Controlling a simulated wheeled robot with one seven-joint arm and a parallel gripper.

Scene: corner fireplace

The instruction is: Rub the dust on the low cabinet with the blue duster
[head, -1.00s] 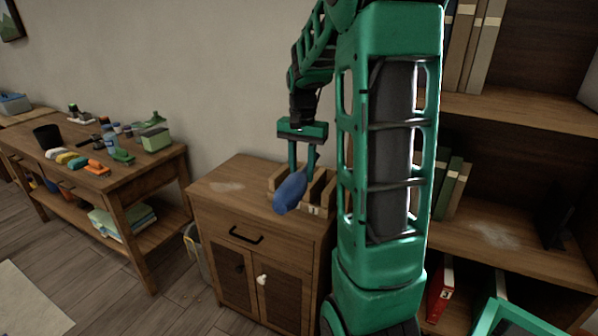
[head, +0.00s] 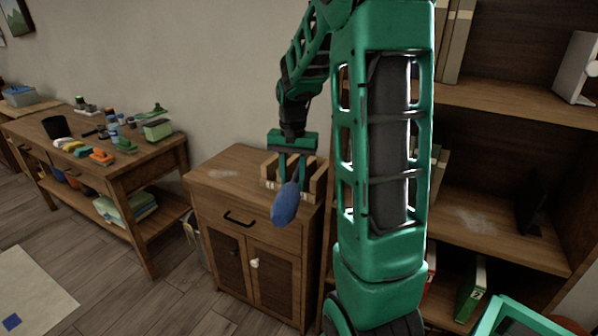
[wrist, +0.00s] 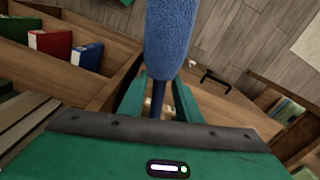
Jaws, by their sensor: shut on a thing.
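The low wooden cabinet (head: 275,236) stands against the wall, with a drawer above two doors. A pale dust patch (head: 222,173) lies on the left part of its top. My gripper (head: 290,178) is shut on the handle of the blue duster (head: 286,204), at the right side of the cabinet top. The duster's blue head points down and forward, in front of the upper drawer edge. In the wrist view the duster (wrist: 170,38) rises from between the fingers (wrist: 158,95). Whether it touches the cabinet I cannot tell.
A wooden rack (head: 268,172) stands on the cabinet top around my fingers. A work table (head: 165,150) with bottles and coloured blocks is at left. A tall shelf (head: 520,245) with another pale patch (head: 478,222) is at right.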

